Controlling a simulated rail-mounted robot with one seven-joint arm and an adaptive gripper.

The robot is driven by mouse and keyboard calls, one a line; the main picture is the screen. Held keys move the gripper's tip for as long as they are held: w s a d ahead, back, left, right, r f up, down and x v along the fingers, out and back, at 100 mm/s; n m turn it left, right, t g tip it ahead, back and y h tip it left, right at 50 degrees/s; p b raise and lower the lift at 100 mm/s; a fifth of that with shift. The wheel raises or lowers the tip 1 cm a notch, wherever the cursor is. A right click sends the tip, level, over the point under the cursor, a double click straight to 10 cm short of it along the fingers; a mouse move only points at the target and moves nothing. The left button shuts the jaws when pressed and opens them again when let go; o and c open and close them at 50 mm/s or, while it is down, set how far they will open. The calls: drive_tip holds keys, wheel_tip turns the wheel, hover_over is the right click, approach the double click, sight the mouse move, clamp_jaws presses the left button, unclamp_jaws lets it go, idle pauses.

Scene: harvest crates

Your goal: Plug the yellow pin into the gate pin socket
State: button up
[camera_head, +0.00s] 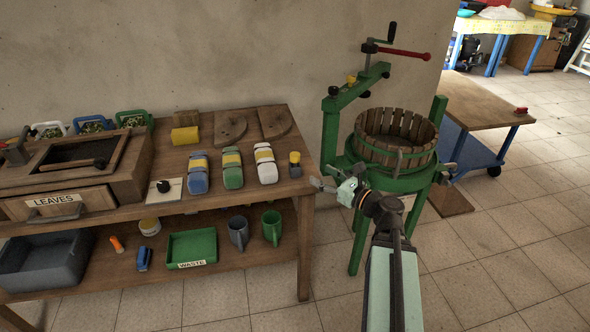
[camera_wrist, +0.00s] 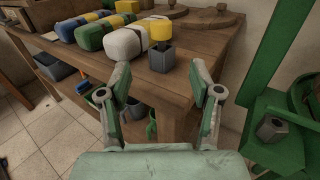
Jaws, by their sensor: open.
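The yellow pin (camera_head: 295,157) stands upright in a small grey block (camera_head: 295,171) at the right end of the wooden bench. In the wrist view the pin (camera_wrist: 161,28) and its grey block (camera_wrist: 161,56) show just beyond my fingertips, near the bench edge. My gripper (camera_wrist: 161,76) is open and empty, its two fingers apart on either side of the block's line, not touching it. In the head view my gripper (camera_head: 333,184) is right of the bench's corner. A grey socket with a dark hole (camera_wrist: 270,128), perhaps the gate pin socket, sits on a green part at right.
Blue, green and white yellow-banded items (camera_head: 232,169) lie left of the pin. The green press (camera_head: 331,135) with its slatted wooden basket (camera_head: 377,156) stands to the right, with a crank and a red lever above. A lower shelf holds mugs and a green waste tray (camera_head: 192,246).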

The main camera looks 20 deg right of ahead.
sight(295, 160)
drive_tip(key=b+x, duration=0.2)
drive_tip(key=x, duration=0.4)
drive_tip(key=shift+w+a, duration=0.1)
drive_tip(key=shift+w, duration=0.1)
drive_tip(key=shift+x, duration=2.9)
clamp_jaws()
